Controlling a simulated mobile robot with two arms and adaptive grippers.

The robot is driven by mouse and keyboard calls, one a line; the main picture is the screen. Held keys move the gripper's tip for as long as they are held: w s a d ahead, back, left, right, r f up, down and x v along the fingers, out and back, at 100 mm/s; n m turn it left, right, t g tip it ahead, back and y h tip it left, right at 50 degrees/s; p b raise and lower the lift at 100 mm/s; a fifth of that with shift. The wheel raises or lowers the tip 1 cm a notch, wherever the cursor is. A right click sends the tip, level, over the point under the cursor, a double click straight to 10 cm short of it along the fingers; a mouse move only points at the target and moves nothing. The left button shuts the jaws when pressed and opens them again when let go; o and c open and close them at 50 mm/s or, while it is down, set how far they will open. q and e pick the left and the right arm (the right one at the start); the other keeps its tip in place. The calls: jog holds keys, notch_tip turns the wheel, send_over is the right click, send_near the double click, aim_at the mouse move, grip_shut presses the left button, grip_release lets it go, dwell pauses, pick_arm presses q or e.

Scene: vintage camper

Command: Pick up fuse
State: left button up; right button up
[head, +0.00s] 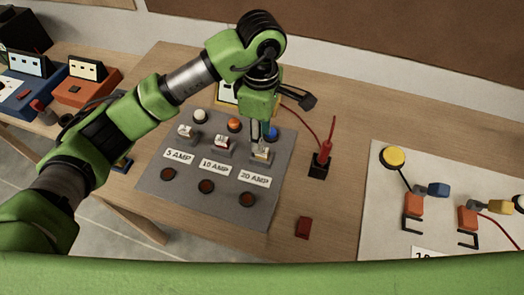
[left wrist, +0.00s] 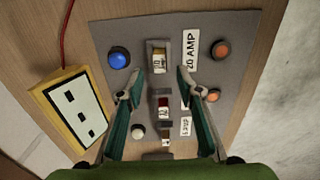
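Three fuses sit in a row on a grey panel (head: 222,190). The white one (head: 187,131) is above the 5 AMP label, the red one (head: 222,142) above 10 AMP, and the yellow one (head: 261,154) above 20 AMP. My left gripper (head: 262,143) points down close over the yellow fuse. In the left wrist view its fingers (left wrist: 165,86) are spread and empty. There, the yellow fuse (left wrist: 159,60) lies beyond the fingertips and the red fuse (left wrist: 163,104) shows between the fingers. Contact cannot be told. My right gripper is not in view.
White, orange and blue buttons (head: 271,134) line the panel's back. A yellow meter (left wrist: 74,105) stands behind it. A red probe in a black holder (head: 318,166) and a red block (head: 304,228) are to the right, near a white board (head: 385,215).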

aim_at(262, 155)
pick_arm(q)
jog(key=shift+f, duration=0.2)
notch_tip(262, 155, down, 4)
jog(key=p, duration=0.2)
jog(key=shift+d+f+p, duration=0.1)
jog(key=shift+f+p, duration=0.05)
jog(key=shift+p, duration=0.25)
jog(key=shift+f, duration=0.3)
grip_shut()
